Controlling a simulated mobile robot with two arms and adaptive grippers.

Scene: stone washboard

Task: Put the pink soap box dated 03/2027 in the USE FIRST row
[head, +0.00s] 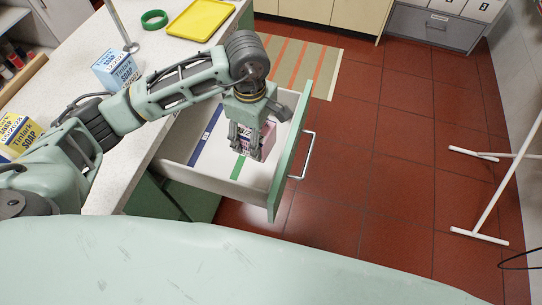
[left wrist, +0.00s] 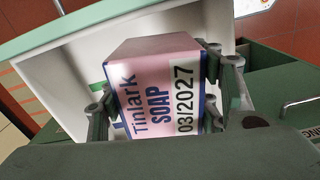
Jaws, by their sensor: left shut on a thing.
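The pink soap box (head: 267,139) is between the fingers of my left gripper (head: 249,148), inside the open drawer (head: 180,172). In the left wrist view, the box (left wrist: 155,68) reads "Tinlark SOAP" and "03/2027", and the fingers of the gripper (left wrist: 165,105) close on its two sides. I cannot tell whether the box touches the drawer floor. A blue strip (head: 206,135) and a green strip (head: 238,166) run along the drawer floor, the green one close to the gripper. No USE FIRST wording is readable. My right gripper is not in view.
A blue soap box (head: 116,69) and a yellow soap box (head: 20,135) stand on the pale counter (head: 112,178). A yellow tray (head: 201,19) and a green ring (head: 154,19) lie farther back. The drawer front has a metal handle (head: 309,155). A white rack (head: 490,205) stands right.

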